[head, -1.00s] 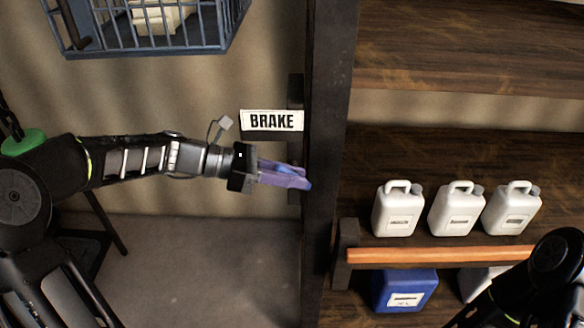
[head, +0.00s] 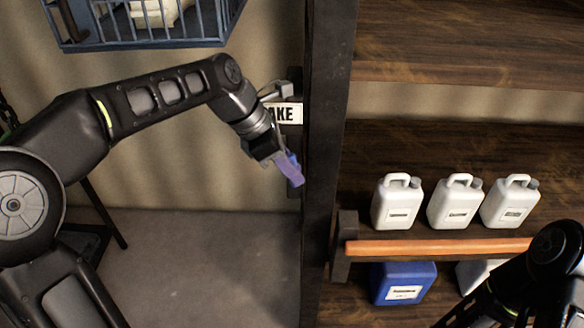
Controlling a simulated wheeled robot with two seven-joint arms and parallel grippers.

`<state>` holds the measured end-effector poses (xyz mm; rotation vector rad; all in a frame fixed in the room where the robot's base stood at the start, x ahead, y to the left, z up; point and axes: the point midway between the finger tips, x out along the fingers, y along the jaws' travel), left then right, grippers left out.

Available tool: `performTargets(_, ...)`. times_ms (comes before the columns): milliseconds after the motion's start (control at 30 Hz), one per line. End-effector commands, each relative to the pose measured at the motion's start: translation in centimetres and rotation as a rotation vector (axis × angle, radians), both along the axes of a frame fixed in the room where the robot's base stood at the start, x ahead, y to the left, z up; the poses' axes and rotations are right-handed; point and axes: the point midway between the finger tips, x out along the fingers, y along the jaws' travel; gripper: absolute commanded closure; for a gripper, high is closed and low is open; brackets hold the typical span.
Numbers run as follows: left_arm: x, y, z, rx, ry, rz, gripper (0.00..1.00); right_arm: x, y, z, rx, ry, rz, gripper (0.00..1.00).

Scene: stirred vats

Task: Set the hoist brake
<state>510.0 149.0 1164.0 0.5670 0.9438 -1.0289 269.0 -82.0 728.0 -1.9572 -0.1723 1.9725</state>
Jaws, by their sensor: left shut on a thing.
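The dark post (head: 325,150) stands close to the right of my left gripper. White jugs (head: 397,203) stand on a wooden shelf behind an orange-brown rail (head: 440,246). A blue jug (head: 403,284) is below. A blue wire basket (head: 150,30) hangs at the upper left.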

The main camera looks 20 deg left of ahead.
Motion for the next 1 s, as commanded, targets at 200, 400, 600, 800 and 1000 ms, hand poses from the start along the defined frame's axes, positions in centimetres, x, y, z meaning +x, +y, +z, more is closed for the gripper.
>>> performTargets(200, 0.06, 0.02, 0.04, 0.018, 0.002, -0.001, 1.0, -0.01, 0.0, 0.0, 0.0, 0.0, 0.0, 0.64)
performTargets(400, 0.05, 0.01, 0.0, 0.017, 0.002, -0.001, 1.0, -0.01, 0.0, 0.0, 0.0, 0.0, 0.0, 0.64)
performTargets(600, 0.03, 0.01, -0.01, 0.016, 0.004, -0.001, 0.69, 0.0, 0.0, -0.01, 0.0, 0.0, 0.0, 0.64)
performTargets(800, 0.0, -0.01, -0.03, 0.016, 0.004, -0.001, 0.59, -0.01, 0.0, 0.0, 0.0, 0.0, 0.0, 0.64)
performTargets(1000, -0.02, 0.04, 0.04, 0.016, 0.004, -0.001, 0.59, 0.0, 0.0, -0.03, 0.0, 0.0, 0.0, 0.64)
